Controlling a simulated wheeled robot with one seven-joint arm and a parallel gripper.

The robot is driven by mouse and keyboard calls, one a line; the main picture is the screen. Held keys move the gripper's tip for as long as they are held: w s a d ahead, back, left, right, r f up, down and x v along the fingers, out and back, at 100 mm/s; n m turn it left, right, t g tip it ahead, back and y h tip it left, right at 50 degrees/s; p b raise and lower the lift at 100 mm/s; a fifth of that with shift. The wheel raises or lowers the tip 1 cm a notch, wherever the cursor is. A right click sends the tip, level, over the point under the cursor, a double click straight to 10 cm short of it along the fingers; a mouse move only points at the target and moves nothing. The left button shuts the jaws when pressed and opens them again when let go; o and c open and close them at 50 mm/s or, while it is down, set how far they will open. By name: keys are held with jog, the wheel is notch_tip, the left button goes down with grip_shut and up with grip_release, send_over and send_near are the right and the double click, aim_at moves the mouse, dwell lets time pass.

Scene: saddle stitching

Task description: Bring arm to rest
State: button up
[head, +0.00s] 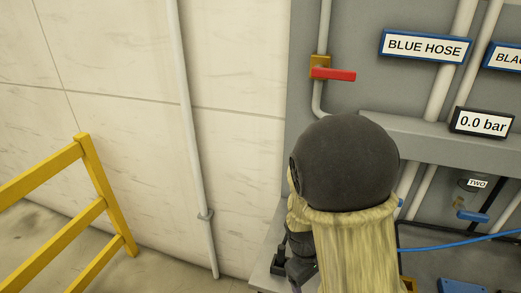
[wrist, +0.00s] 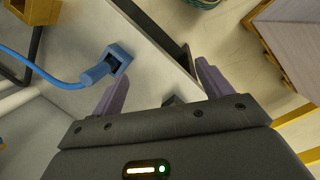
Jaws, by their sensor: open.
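My gripper (wrist: 162,82) shows in the wrist view with its two purple fingers spread apart and nothing between them. In the head view my arm's dark rounded joint and pale yellow sleeve cover the lower middle. A small dark part of my gripper (head: 298,284) shows beside the sleeve, low in the picture; its fingertips are mostly hidden there. The gripper is in front of a grey panel (head: 300,60), near the ledge at its foot. In the wrist view a blue hose end (wrist: 98,73) sits at a blue square fitting (wrist: 118,56), left of the fingers and apart from them.
A yellow railing (head: 92,165) stands at the left before a pale wall. A red-handled valve (head: 333,74), a BLUE HOSE sign (head: 426,46), a gauge reading 0.0 bar (head: 482,123) and pipes are on the panel. A yellow fitting (wrist: 36,10) is at the wrist view's upper left.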

notch_tip(320, 180, up, 6)
jog(key=s+d+m+t+y+b, duration=0.1)
jog(key=s+d+m+t+y, duration=0.1)
jog(key=m, duration=0.5)
jog(key=shift+s+t, duration=0.2)
jog(key=shift+t, duration=0.4)
jog(key=shift+s, duration=0.15)
